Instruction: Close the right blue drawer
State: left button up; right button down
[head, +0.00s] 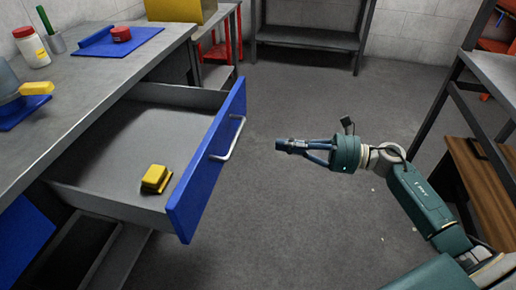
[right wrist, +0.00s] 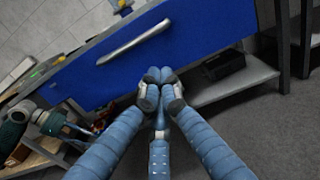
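The blue drawer (head: 208,160) is pulled far out of the grey workbench, with its interior exposed. Its blue front carries a silver bar handle (head: 228,140). A small yellow block (head: 156,179) lies inside near the front. In the right wrist view the blue front (right wrist: 190,52) and its handle (right wrist: 133,42) lie beyond my fingers. My right gripper (head: 283,145) is in front of the drawer, to the right of the handle and apart from it in the head view. Its fingers (right wrist: 159,82) meet at the tips with nothing between them.
The workbench top (head: 88,75) holds a white jar (head: 32,47), a green-handled item in a cup (head: 56,43), a blue mat (head: 115,45) with a red object and a yellow block (head: 37,88). A shelf with wooden boards (head: 480,190) stands at the right. Floor between is clear.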

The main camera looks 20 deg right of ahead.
aim_at(227, 136)
jog(key=x, duration=1.2)
jog(key=shift+w+a, duration=0.25)
jog(key=shift+w, duration=0.05)
jog(key=shift+a, duration=0.15)
jog(key=shift+w, duration=0.1)
